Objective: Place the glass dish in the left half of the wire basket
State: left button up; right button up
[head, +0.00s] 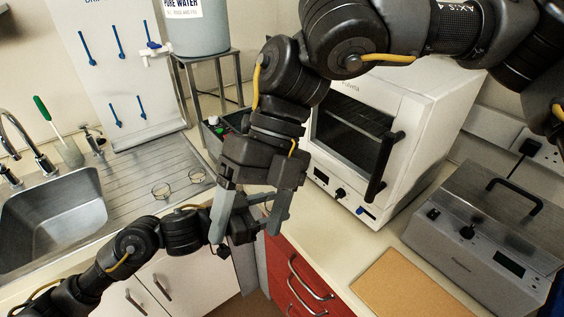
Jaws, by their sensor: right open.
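I cannot make out a wire basket in this view.
A steel sink (52,225) is at the left. A white oven (385,130) stands behind my right arm, and a grey water bath (475,245) is at the right. A cork mat (405,288) lies on the counter in front. A water container (195,28) stands on a metal stand.

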pick_arm(q)
jog(key=shift+d, duration=0.1)
pick_arm(e)
jog(key=w+d+f+t+h, duration=0.15)
jog(key=w+t, duration=0.25)
jog(key=w, duration=0.4)
jog(key=w+d+f+t+h, duration=0.1)
jog(key=w+d+f+t, duration=0.15)
jog(key=w, duration=0.45)
jog(key=shift+t, duration=0.35)
jog(key=f, duration=0.3)
jog(key=w+f, duration=0.1)
jog(key=f, duration=0.7)
jog(key=shift+w+a+f, duration=0.25)
jog(key=c, duration=0.8)
pick_arm(q)
jog(key=o, duration=1)
pick_arm(e)
jog(key=shift+c, duration=1)
pick_arm(q)
jog(key=shift+o, duration=0.2)
